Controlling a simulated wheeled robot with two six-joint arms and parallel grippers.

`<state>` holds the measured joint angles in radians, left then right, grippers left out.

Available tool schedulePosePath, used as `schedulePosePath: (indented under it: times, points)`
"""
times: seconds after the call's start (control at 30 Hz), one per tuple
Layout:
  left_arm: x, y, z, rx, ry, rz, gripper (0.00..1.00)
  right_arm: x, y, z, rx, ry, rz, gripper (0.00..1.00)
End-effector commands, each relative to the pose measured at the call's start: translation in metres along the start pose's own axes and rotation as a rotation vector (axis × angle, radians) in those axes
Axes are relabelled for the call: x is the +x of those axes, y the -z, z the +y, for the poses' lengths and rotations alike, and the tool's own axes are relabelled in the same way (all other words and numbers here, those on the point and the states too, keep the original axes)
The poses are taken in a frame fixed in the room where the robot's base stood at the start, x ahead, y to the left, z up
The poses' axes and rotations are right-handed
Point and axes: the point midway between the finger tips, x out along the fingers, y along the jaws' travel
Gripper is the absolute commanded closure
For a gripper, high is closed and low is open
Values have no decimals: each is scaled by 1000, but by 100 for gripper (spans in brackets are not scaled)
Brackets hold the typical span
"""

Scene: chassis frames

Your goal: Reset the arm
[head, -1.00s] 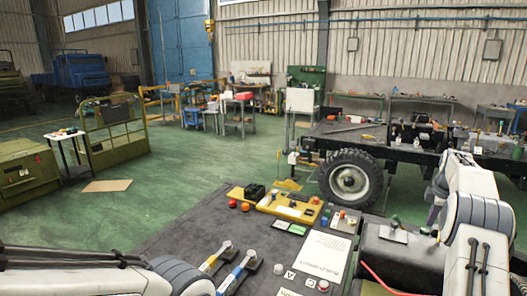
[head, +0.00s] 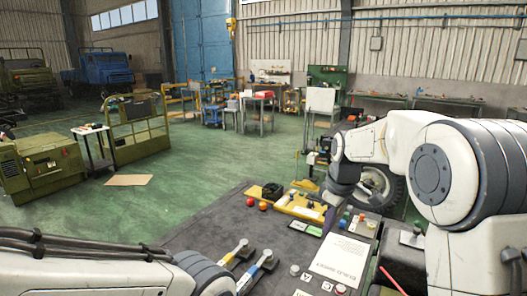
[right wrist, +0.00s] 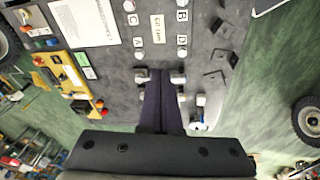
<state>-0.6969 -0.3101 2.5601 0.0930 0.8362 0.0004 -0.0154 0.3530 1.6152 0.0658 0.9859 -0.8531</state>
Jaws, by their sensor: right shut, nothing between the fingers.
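My right arm reaches in from the right in the head view. The sheet also shows in the wrist view (right wrist: 84,22), apart from the fingers. My left arm crosses the lower left of the head view; its gripper is out of the picture.
A yellow tray (head: 299,208) and red and orange knobs (head: 250,202) sit at the worktop's far side. Levers with a yellow handle (head: 227,260) and a blue handle (head: 247,279) stand nearer. A truck wheel (head: 379,186) is behind my right arm.

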Motion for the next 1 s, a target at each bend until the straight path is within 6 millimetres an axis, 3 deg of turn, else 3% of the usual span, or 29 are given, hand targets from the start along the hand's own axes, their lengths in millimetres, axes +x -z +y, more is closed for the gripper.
schedulePosePath:
  times: [0.03, 0.13, 0.2, 0.3, 0.4, 0.5, 0.63, 1.0]
  points:
    - [0, 0, 0, 0, 0, 0, 100, -6, 6, -44, 4, 21, 0, 100]
    - [0, 0, 0, 0, 0, 0, 100, -12, 0, -121, 44, 61, -11, 100]
    - [0, 0, 0, 0, 0, 0, 100, -15, -13, -172, 73, 86, -23, 100]
    - [0, 0, 0, 0, 0, 0, 100, -16, -45, -237, 112, 116, -48, 100]
    - [0, 0, 0, 0, 0, 0, 100, -14, -82, -283, 150, 135, -74, 100]
    - [0, 0, 0, 0, 0, 0, 100, -10, -113, -310, 179, 145, -96, 100]
    - [0, 0, 0, 0, 0, 0, 100, -6, -135, -325, 202, 149, -113, 100]
    - [0, 0, 0, 0, 0, 0, 100, -5, -137, -327, 205, 149, -115, 100]
